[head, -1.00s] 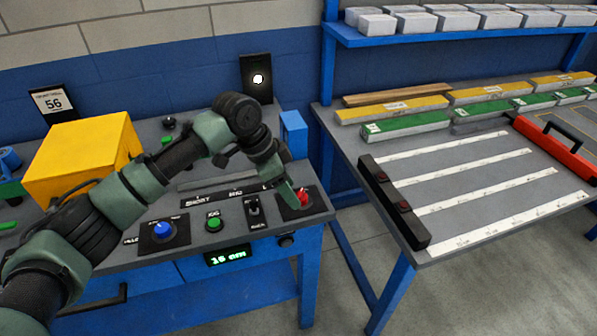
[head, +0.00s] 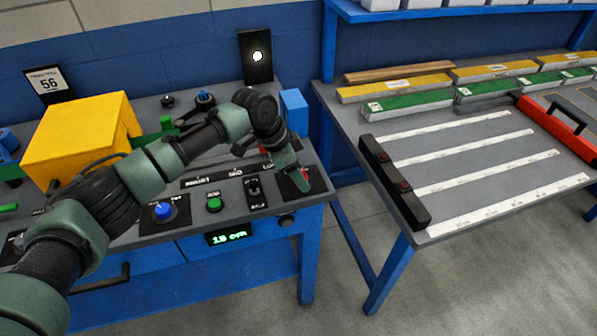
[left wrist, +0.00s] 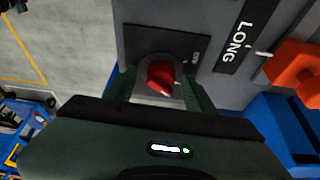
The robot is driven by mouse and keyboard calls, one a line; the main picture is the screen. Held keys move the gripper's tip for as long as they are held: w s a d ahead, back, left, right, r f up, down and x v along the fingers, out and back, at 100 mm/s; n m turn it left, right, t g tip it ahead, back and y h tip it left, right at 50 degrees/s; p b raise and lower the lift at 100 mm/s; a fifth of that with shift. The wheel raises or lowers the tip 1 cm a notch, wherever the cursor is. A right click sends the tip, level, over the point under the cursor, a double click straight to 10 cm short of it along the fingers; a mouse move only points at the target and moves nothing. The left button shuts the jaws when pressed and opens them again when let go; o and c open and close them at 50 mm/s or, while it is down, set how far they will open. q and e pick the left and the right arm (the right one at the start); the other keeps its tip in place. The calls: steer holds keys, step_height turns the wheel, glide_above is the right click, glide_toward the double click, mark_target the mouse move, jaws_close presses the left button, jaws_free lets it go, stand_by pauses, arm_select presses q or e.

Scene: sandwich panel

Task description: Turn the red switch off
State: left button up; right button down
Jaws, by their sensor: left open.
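The red switch (left wrist: 160,77) is a rotary knob on a dark plate at the right end of the panel. In the left wrist view it sits between the fingers of my left gripper (left wrist: 158,92), which are open on either side of it. Whether they touch it is not clear. In the head view my left gripper (head: 297,182) reaches down over the plate and hides most of the knob. My right gripper is not in view.
Left of the red switch are a black toggle (head: 254,190), a green button (head: 214,204) and a blue knob (head: 163,210). A green-lit display (head: 229,236) is below. A yellow box (head: 85,138) stands at the left. A second table (head: 455,165) is to the right.

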arm_select(q)
steer(key=c, duration=1.2)
steer(key=shift+r+n+p, duration=0.2)
steer(key=shift+n+p, duration=0.1)
steer(key=shift+p, duration=0.55)
steer(key=n+t+p, duration=0.1)
steer(key=n+p, duration=0.2)
steer(key=p, duration=0.1)
steer(key=n+y+p, duration=0.1)
steer(key=n+p, duration=0.1)
steer(key=p, duration=0.1)
steer(key=n+t+y+p, duration=0.1)
steer(key=n+p, duration=0.2)
steer(key=p, duration=0.1)
steer(key=shift+s+d+r+n+t+p, duration=0.15)
steer(key=shift+s+d+n+t+p, duration=0.05)
steer(key=shift+d+n+t+p, duration=0.15)
steer(key=shift+n+t+y+p, duration=0.25)
steer(key=shift+n+y+p, duration=0.15)
steer(key=shift+n+p, duration=0.6)
steer(key=shift+f+n+y+p, duration=0.25)
steer(key=shift+n+y+p, duration=0.25)
steer(key=shift+n, duration=0.75)
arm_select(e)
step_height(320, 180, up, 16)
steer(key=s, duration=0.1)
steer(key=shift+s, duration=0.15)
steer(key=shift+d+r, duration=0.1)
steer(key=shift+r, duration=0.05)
